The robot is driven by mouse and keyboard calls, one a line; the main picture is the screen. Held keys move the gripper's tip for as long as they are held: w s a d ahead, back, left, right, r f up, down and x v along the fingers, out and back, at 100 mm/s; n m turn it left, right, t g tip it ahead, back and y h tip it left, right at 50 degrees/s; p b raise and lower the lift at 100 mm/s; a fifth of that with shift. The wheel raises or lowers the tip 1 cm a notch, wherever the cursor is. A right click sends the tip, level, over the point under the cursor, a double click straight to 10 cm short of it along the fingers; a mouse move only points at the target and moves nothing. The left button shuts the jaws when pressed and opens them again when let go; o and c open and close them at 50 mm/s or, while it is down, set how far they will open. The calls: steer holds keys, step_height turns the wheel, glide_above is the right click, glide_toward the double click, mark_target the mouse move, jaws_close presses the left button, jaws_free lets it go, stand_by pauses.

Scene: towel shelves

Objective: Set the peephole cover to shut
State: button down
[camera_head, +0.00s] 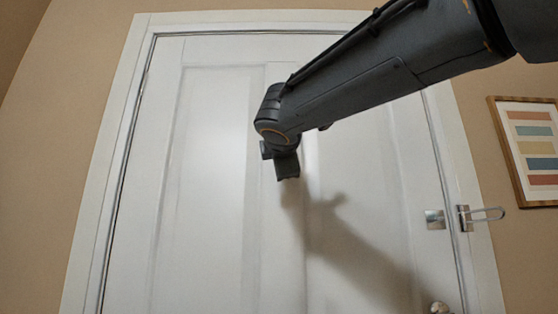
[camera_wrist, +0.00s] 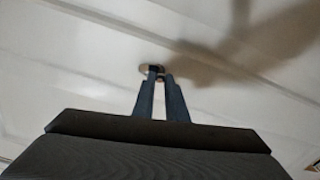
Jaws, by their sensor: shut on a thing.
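The peephole cover (camera_wrist: 144,69) shows in the wrist view as a small round metal piece on the white door, partly hidden by my fingertips. My gripper (camera_wrist: 160,75) reaches up to it, with its two fingers close together and shut on part of the cover. Whether the cover lies over the peephole I cannot tell. In the head view my gripper (camera_head: 287,176) is at the middle of the white door (camera_head: 215,150), and it hides the cover there.
A metal swing-bar latch (camera_head: 483,214) is on the right door frame, with its plate (camera_head: 435,219) on the door. A door knob (camera_head: 440,307) is at the lower right. A framed striped picture (camera_head: 530,150) hangs on the right wall.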

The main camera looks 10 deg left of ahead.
steer(key=shift+s+d+r+n, duration=0.1)
steer(key=shift+d+r+n, duration=0.15)
steer(key=shift+r+n, duration=0.2)
steer(key=c, duration=1.8)
jaws_free()
steer(key=shift+d, duration=0.1)
steer(key=shift+o, duration=0.2)
steer(key=shift+f, duration=0.15)
steer(key=b+v, duration=0.1)
steer(key=v, duration=0.6)
steer(key=shift+s+d, duration=0.15)
steer(key=shift+s, duration=0.25)
